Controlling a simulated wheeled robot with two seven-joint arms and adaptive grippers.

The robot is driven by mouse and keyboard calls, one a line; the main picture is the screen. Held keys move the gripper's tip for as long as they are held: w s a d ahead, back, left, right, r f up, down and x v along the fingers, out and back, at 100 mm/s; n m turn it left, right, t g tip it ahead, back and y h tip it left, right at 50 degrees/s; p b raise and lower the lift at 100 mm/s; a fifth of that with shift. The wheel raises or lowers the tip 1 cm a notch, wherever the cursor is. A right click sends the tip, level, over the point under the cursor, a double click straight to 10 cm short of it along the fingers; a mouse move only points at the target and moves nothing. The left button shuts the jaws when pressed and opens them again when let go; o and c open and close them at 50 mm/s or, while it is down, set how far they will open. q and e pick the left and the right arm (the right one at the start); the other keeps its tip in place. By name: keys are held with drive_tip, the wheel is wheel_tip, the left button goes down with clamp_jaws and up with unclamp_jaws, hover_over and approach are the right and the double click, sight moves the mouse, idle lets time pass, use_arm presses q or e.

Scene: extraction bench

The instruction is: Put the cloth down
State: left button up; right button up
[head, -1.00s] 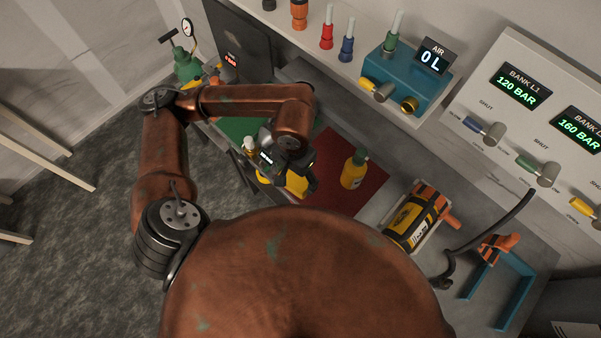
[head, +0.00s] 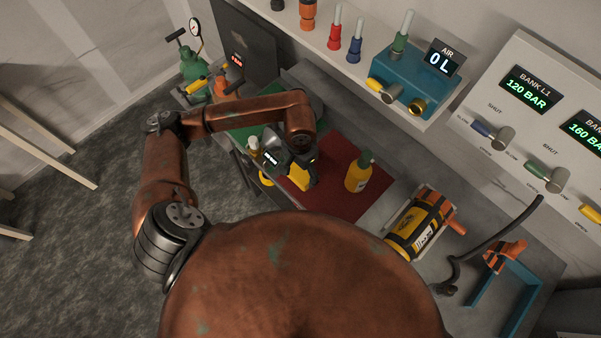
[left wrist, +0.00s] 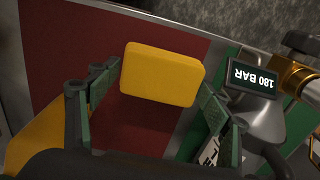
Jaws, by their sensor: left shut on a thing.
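The cloth is a yellow, block-like pad (head: 303,176), which also shows in the left wrist view (left wrist: 160,74). My left gripper (head: 298,164) is shut on it, with the pad between its two fingers in the left wrist view (left wrist: 152,98). The pad is over the dark red mat (head: 325,198) on the bench, near the mat's left side. I cannot tell whether it touches the mat. My right gripper is not in view.
A yellow bottle with a green cap (head: 357,177) stands on the mat, right of the pad. A green mat (left wrist: 200,118) adjoins it, with a gauge reading 180 BAR (left wrist: 252,77). A yellow-black cylinder (head: 418,222) lies farther right. The red mat's middle is bare.

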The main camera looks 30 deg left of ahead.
sight(301, 174)
use_arm(q)
drive_tip(key=shift+w+f, duration=0.2)
drive_tip(key=shift+f, duration=0.05)
drive_tip(key=shift+w+a+f, duration=0.1)
drive_tip(key=shift+w+f, duration=0.05)
drive_tip(key=shift+f, duration=0.8)
drive_tip(key=shift+w+a+f, duration=0.1)
drive_tip(key=shift+w+f, duration=0.05)
drive_tip(key=shift+f, duration=0.8)
drive_tip(key=shift+f, duration=0.2)
drive_tip(key=o, duration=1)
drive_tip(key=shift+r, duration=0.1)
wheel_tip(301, 174, up, 12)
drive_tip(key=shift+f, duration=0.15)
drive_tip(key=shift+r, duration=0.3)
